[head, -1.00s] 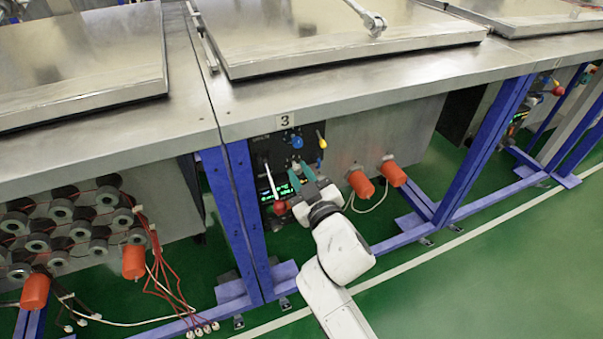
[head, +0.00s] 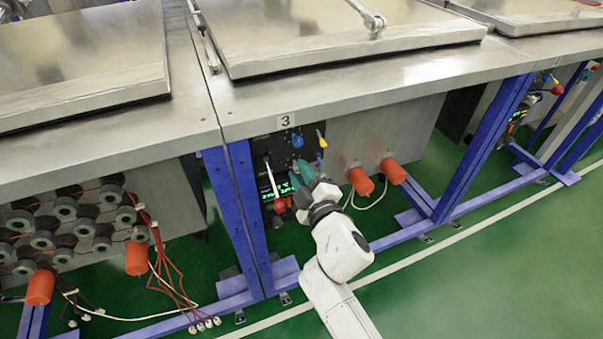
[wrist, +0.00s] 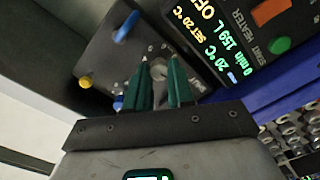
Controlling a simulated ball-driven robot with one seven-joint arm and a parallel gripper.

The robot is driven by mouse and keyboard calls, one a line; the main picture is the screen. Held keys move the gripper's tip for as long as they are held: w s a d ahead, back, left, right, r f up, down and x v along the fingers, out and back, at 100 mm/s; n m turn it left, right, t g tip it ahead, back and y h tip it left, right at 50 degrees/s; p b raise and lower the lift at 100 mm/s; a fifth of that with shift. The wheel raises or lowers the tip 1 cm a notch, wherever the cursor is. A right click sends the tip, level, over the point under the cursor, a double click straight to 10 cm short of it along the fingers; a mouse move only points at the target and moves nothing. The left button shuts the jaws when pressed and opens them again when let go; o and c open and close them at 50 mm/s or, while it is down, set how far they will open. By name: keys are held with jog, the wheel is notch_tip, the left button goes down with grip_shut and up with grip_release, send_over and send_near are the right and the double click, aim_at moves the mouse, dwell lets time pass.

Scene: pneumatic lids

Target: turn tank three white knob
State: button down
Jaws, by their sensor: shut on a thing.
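The tank three control panel (head: 262,152) is a black plate under the label "3" (head: 284,121). The white knob (wrist: 158,69) shows pale grey in the wrist view, between the two green fingers. My gripper (wrist: 160,72) is shut on it, with a fingertip on each side. In the head view my gripper (head: 302,178) reaches the right part of the panel and its fingers largely hide the knob.
A blue knob (head: 297,141) and a yellow-tipped lever (head: 321,140) sit above my fingers; a red ball lever (head: 280,205) is to the lower left. Orange caps (head: 361,182) are at right. A blue frame post (head: 250,215) stands left.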

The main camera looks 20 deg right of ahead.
jog(key=shift+f, duration=0.15)
jog(key=c, duration=1)
grip_release()
jog(key=s, duration=1)
jog(key=shift+s, duration=0.4)
